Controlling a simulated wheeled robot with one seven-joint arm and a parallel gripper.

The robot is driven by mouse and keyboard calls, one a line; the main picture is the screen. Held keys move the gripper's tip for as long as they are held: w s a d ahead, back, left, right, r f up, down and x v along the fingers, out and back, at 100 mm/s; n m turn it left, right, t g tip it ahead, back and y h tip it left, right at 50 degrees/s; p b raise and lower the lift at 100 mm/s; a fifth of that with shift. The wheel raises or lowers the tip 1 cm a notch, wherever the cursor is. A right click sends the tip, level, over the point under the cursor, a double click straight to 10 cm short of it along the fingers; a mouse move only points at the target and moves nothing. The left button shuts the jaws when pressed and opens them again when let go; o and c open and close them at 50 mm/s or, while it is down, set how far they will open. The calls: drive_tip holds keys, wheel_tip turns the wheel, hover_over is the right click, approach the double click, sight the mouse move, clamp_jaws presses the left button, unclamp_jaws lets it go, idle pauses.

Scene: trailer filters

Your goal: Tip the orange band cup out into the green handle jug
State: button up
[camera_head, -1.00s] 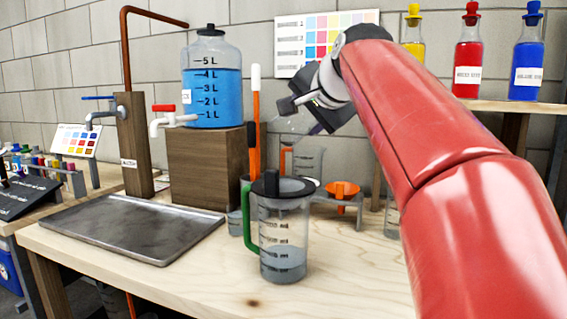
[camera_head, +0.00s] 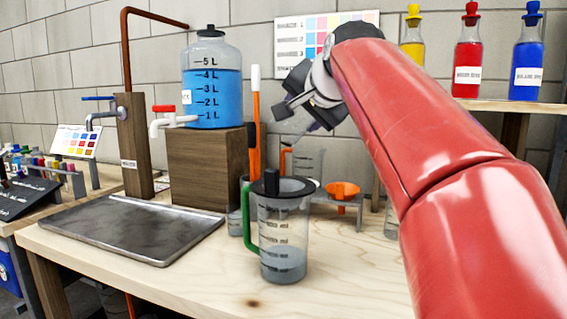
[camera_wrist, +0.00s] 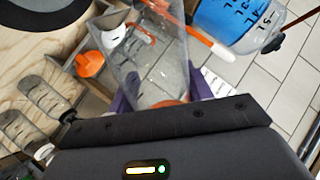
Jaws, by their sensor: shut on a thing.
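The green handle jug (camera_head: 283,235) stands upright on the bench with some liquid at its bottom and a dark piece on top. My gripper (camera_head: 300,108) is above and behind it, to its upper right in the head view. In the wrist view my gripper (camera_wrist: 170,108) is shut on the clear orange band cup (camera_wrist: 150,60), with orange showing near the purple jaws. The cup is tilted and looks nearly clear inside; I cannot tell how much liquid it holds. In the head view the cup is mostly hidden or too faint to make out.
An orange funnel (camera_head: 342,190) sits on a grey stand behind the jug. An orange-handled jug (camera_head: 305,165) is close behind too. A metal tray (camera_head: 130,232) lies at left, beside a blue tank (camera_head: 212,95) on a wooden block. The bench front right of the jug is clear.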

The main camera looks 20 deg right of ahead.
drive_tip(key=shift+a+r+n, duration=0.2)
drive_tip(key=shift+a+n, duration=0.05)
drive_tip(key=shift+n, duration=0.05)
idle(0.5)
idle(0.9)
